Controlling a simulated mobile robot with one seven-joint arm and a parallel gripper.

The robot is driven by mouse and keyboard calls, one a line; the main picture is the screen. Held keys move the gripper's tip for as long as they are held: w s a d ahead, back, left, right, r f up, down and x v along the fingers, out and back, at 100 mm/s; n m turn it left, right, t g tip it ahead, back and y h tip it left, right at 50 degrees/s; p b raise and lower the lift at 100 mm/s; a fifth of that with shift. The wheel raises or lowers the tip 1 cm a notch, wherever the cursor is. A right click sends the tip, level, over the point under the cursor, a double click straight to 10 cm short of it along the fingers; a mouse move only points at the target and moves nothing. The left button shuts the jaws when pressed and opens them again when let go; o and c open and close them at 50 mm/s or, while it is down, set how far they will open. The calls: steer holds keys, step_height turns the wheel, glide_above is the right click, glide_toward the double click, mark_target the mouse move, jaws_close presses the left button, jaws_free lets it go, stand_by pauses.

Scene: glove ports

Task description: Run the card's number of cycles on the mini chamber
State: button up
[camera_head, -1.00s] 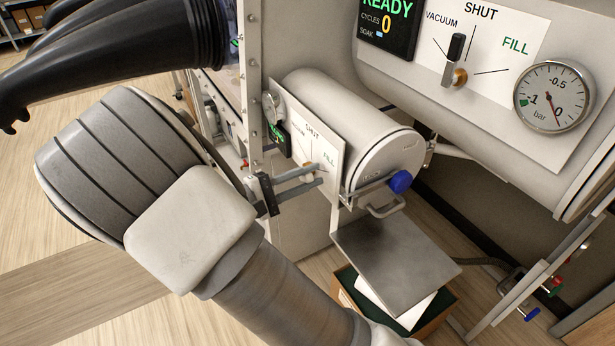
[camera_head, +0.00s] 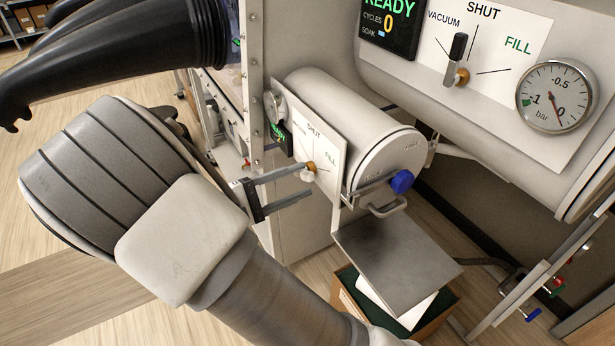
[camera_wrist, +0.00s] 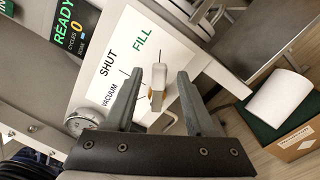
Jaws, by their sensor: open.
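The mini chamber (camera_head: 345,110) is a small pale cylinder with a blue knob (camera_head: 402,181) and a handle on its round end. Its white valve panel (camera_head: 322,150) reads VACUUM, SHUT and FILL. The valve lever (camera_wrist: 158,76) has an orange-brass hub; its exact setting is unclear. My gripper (camera_head: 308,179) is open at this panel. In the wrist view, the lever lies between the spread fingers of my gripper (camera_wrist: 160,76), with a gap on each side. The mini display (camera_wrist: 70,28) reads READY, cycles 0. Its gauge (camera_wrist: 84,122) is too small to read. No cycle card is readable.
The large chamber (camera_head: 590,165) has its own valve lever (camera_head: 457,60), gauge (camera_head: 556,97) and READY display (camera_head: 388,25). A grey metal shelf (camera_head: 395,255) juts out below the mini chamber, above a cardboard box (camera_head: 350,285) with white paper inside. Black gloves (camera_head: 120,50) hang at upper left.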

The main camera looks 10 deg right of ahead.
steer(key=v, duration=1.4)
steer(key=shift+a, duration=0.1)
stand_by(2.3)
